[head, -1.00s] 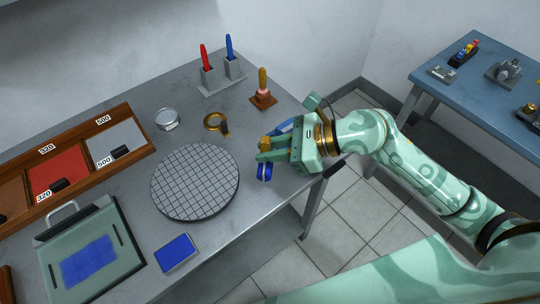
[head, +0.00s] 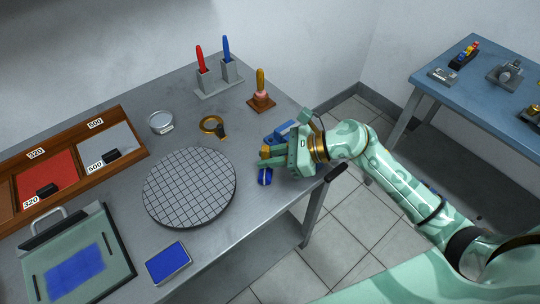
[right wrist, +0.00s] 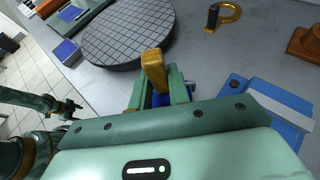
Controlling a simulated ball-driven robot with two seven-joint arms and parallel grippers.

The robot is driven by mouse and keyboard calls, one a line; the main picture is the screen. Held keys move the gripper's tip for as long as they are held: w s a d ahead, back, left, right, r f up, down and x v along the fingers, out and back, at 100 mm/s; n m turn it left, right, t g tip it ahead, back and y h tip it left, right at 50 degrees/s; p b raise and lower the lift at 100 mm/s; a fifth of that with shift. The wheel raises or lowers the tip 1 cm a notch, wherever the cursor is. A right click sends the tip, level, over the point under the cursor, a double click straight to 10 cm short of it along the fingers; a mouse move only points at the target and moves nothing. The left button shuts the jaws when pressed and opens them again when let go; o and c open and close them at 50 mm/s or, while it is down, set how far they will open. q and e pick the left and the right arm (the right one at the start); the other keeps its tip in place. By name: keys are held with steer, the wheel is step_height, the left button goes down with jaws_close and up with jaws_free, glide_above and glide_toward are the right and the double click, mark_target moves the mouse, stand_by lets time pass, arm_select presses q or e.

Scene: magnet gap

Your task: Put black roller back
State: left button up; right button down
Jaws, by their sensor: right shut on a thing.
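My right gripper (head: 266,163) is shut on a roller with an ochre handle (right wrist: 154,68) and a blue barrel (head: 265,177). It holds the roller near the right edge of the grey table. The handle stands up between the green fingers in the right wrist view, and the fingers hide part of the barrel. The held roller looks blue; no clearly black roller shows. A blue block with a grey band (head: 280,132) lies just behind the gripper, and it also shows in the right wrist view (right wrist: 283,122). My left gripper is not in the head view.
A round gridded plate (head: 190,187) lies left of the gripper. A brass ring with a black part (head: 211,125), a wooden-based stamp (head: 261,102) and a holder with red and blue tools (head: 218,86) stand behind. A blue pad (head: 168,263) lies in front. Bare table surrounds these.

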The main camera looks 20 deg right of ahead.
steer(key=c, duration=1.3)
jaws_free()
steer(key=shift+f, duration=0.1)
steer(key=p+v, duration=0.1)
steer(key=v, duration=1.1)
